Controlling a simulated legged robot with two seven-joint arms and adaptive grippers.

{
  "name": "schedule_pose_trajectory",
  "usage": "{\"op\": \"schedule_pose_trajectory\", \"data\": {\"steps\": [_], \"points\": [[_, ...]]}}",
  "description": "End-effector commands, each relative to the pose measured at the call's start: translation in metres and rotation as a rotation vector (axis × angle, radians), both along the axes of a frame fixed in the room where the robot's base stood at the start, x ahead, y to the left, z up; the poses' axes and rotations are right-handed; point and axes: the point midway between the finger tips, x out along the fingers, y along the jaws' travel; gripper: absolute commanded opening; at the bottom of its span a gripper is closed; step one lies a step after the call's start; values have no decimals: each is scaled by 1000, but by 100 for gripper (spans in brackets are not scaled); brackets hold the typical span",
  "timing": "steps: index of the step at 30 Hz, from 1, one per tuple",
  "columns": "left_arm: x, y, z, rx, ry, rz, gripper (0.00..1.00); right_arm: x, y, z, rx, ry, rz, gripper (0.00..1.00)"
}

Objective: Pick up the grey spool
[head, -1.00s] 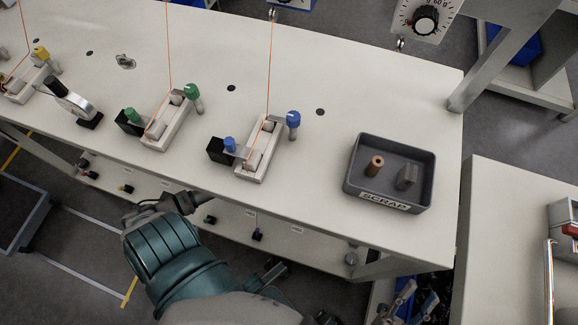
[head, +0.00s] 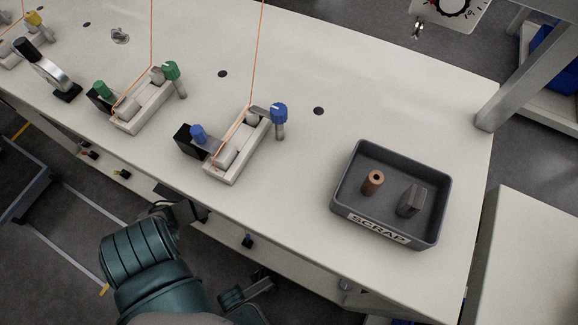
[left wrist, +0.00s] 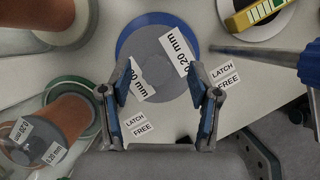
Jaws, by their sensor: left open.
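In the left wrist view a round grey spool top (left wrist: 152,42) with a blue rim lies beyond and between my fingertips. It carries white labels reading 0.20 mm. My left gripper (left wrist: 161,92) is open, one finger on each side of the spool's near part. I cannot tell how far above the spool the fingers are. In the head view, my teal arm comes up from the bottom left and its gripper is not clearly seen. My right gripper is not in view.
A copper-coloured spool (left wrist: 65,118) stands at left in the left wrist view. A grey bar with a blue knob (left wrist: 311,62) reaches in from the right. In the head view a SCRAP tray (head: 440,205) holds a brown cylinder (head: 372,182) and a grey block (head: 411,201).

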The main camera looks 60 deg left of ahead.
Motion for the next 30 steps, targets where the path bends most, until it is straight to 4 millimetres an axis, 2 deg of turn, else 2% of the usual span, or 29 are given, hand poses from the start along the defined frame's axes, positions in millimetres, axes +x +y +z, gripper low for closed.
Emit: {"op": "schedule_pose_trajectory", "data": {"steps": [1, 3, 11, 12, 19, 30], "points": [[-1, 0, -16, -2, 10, 2, 62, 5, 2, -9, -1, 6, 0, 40], [3, 0, -21, -3, 7, 2, 62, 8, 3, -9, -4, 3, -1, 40], [7, 0, -19, -2, 0, 0, 62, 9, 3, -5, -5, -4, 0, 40], [7, 0, -19, -2, 0, 0, 60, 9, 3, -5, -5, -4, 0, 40], [6, 0, -19, 0, 3, 1, 2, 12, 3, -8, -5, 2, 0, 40], [5, 0, -20, -3, 5, 1, 0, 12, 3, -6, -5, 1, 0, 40]]}}
